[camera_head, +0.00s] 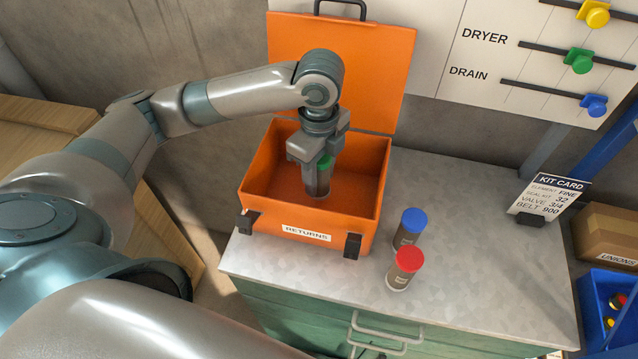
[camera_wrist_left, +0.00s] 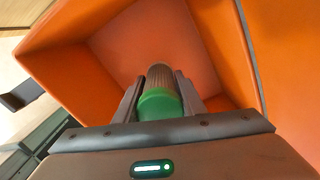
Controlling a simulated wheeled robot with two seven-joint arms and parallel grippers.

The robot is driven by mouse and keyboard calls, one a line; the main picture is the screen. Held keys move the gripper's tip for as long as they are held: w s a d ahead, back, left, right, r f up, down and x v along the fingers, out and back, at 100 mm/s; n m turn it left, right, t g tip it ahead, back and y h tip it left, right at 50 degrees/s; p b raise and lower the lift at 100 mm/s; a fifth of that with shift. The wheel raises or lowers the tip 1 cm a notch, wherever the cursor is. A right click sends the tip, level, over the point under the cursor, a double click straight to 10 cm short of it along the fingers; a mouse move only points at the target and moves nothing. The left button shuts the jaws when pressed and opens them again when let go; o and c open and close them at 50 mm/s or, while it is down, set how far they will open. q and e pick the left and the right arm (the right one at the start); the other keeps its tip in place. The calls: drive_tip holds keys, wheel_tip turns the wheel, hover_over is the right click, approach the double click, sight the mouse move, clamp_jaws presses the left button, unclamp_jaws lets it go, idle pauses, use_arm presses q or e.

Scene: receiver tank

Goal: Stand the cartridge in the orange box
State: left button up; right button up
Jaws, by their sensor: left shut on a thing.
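The orange box (camera_head: 312,224) stands with its lid up on the grey-topped cabinet, and a RETURNS label is on its front. My left gripper (camera_head: 318,168) reaches down inside the box, shut on a cartridge (camera_head: 318,184) with a green cap and dark body. The cartridge is upright in the head view, near the box floor; I cannot tell if it touches. In the left wrist view the green cap (camera_wrist_left: 160,104) sits between the two fingers, with orange walls around it. My right gripper is not in view.
A blue-capped cartridge (camera_head: 409,228) and a red-capped cartridge (camera_head: 404,269) stand on the counter right of the box. A kit card (camera_head: 548,196) stands at the back right. A cardboard UNIONS box (camera_head: 607,236) and a blue bin (camera_head: 596,300) are at the right edge. The counter's middle right is clear.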

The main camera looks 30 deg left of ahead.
sight(319, 186)
use_arm(q)
drive_tip(key=shift+f+p, duration=0.35)
drive_tip(key=shift+f, duration=1.45)
drive_tip(key=shift+f, duration=0.1)
drive_tip(key=o, duration=1.1)
wheel_tip(319, 186, up, 11)
drive_tip(key=shift+f+b, duration=0.15)
drive_tip(key=shift+b, duration=0.95)
drive_tip(key=shift+r, duration=0.8)
